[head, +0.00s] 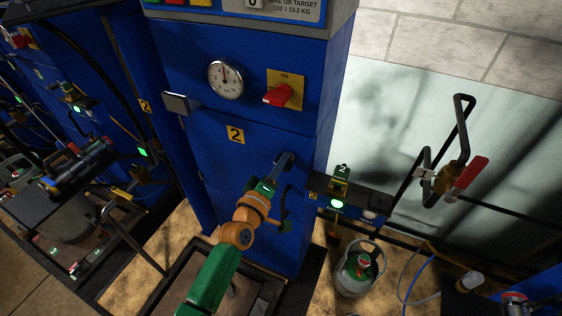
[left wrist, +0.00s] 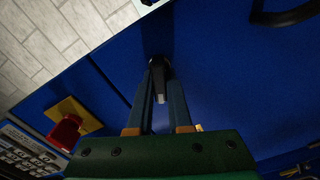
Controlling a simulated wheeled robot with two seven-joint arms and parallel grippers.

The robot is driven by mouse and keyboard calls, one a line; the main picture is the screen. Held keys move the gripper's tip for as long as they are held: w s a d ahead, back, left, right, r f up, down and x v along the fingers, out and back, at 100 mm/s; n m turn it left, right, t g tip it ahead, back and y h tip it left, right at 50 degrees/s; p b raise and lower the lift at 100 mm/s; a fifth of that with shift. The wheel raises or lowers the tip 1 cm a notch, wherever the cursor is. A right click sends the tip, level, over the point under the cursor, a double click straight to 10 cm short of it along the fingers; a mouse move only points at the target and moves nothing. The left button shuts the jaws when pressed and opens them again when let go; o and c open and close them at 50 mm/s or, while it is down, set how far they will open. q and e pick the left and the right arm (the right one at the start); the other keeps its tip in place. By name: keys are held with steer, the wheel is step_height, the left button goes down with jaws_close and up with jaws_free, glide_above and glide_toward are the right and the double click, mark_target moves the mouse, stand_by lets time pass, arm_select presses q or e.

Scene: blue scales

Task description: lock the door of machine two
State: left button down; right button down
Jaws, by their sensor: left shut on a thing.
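Machine two is the tall blue cabinet (head: 200,150) marked with a yellow "2" plate (head: 235,134). A small dark lever (head: 286,158) sits on its front near the right edge. My left gripper (head: 273,180) reaches it from below. In the left wrist view the two fingers (left wrist: 161,88) close on the dark lever (left wrist: 160,63), whose light grey end shows between them. The blue door (left wrist: 230,80) lies flat behind. A dark curved handle (left wrist: 285,14) stands beside the lever, apart from the fingers. My right gripper is in neither view.
Above the door are a round gauge (head: 225,80) and a red switch (head: 278,96) on a yellow plate. To the right are a small green-lit box (head: 339,190), a grey gas cylinder (head: 360,270) and a red-handled pipe lever (head: 466,177). More machines stand at left.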

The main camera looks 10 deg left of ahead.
arm_select(q)
steer(key=shift+f+n, duration=0.1)
steer(key=shift+n, duration=2.1)
steer(key=c, duration=0.8)
jaws_free()
steer(key=shift+w+d, duration=0.1)
steer(key=shift+c, duration=0.2)
steer(key=s+a, duration=0.1)
steer(key=s, duration=0.6)
steer(key=shift+a, duration=0.2)
steer(key=shift+f, duration=0.1)
